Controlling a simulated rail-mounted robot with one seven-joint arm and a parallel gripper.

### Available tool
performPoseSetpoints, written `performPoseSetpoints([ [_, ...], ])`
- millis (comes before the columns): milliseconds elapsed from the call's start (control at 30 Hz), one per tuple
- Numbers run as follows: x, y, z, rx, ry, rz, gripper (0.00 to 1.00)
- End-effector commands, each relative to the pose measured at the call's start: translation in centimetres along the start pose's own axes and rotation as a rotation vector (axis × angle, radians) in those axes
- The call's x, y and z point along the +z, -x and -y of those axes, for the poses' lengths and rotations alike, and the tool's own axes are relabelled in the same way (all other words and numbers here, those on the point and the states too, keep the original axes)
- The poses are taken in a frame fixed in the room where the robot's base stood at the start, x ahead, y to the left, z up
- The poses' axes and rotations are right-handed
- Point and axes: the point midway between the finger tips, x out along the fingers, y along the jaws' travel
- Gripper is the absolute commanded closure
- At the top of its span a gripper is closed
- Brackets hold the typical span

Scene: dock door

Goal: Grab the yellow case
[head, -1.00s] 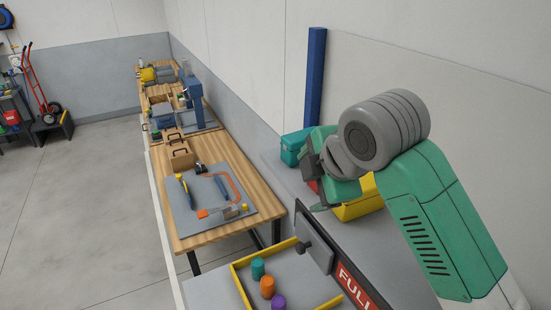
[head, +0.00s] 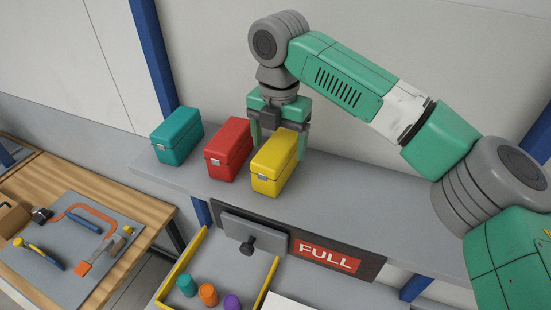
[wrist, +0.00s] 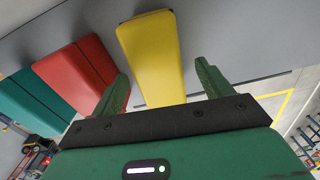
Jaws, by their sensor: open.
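The yellow case (head: 274,164) stands on a grey shelf, the rightmost of three cases in the head view. My gripper (head: 279,138) is open and points down at the rear of the yellow case. One finger shows on each side of the case, the left one in the gap beside the red case. In the wrist view the yellow case (wrist: 152,58) lies between the two open fingers (wrist: 165,85). The fingers appear apart from its sides; contact is not clear.
A red case (head: 229,148) stands close on the left, and a teal case (head: 177,135) farther left. The grey shelf (head: 370,205) is clear to the right. Below are a "FULL" sign (head: 330,256), a yellow-edged tray with coloured cylinders, and a wooden workbench (head: 95,185).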

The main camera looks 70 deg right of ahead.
Motion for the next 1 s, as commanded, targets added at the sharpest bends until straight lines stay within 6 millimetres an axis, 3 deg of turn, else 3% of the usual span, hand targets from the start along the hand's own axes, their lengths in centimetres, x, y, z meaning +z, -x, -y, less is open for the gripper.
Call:
performPoseSetpoints([
  [200,-0.3,-3.4,0.0,-0.001,-0.001,0.000,0.22],
  [467,-0.3,-4.1,0.0,0.000,-0.001,0.000,0.22],
  [800,-0.3,-4.0,0.0,0.000,-0.001,0.000,0.85],
  [1000,-0.3,-3.9,0.0,0.001,-0.001,0.001,0.85],
])
